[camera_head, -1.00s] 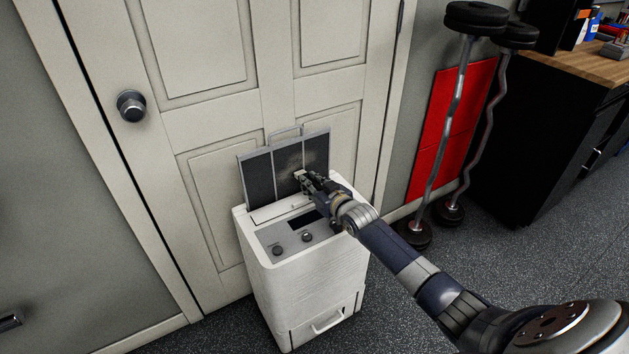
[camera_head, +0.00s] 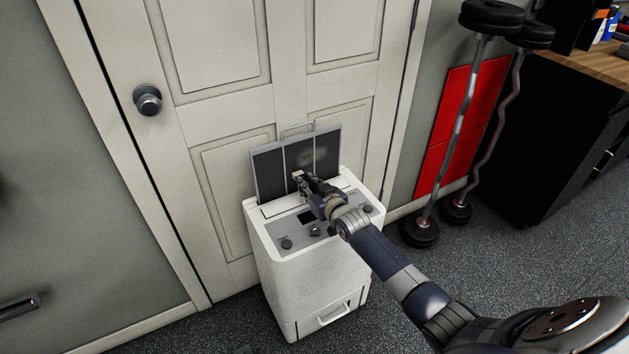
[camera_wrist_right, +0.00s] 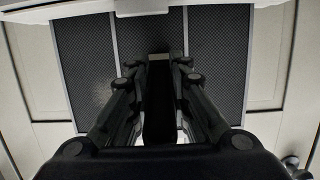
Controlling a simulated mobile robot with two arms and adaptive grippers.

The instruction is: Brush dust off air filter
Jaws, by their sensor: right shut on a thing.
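The air filter (camera_head: 268,175) is a dark mesh panel in a grey frame with three sections and a wire handle on top. It stands upright out of the top of a white appliance (camera_head: 310,275). My right gripper (camera_head: 299,178) is in front of the filter's lower middle. It is shut on a dark, slim thing with a pale tip, likely a brush (camera_wrist_right: 158,105). The tip points at the middle section in the right wrist view; I cannot tell whether it touches. My left gripper is out of view.
A white panelled door (camera_head: 225,120) stands close behind the appliance. Dumbbell-ended bars (camera_head: 452,135) lean by a red panel (camera_head: 433,165) to the right, beside a dark workbench (camera_head: 560,130). The speckled floor is clear around the appliance.

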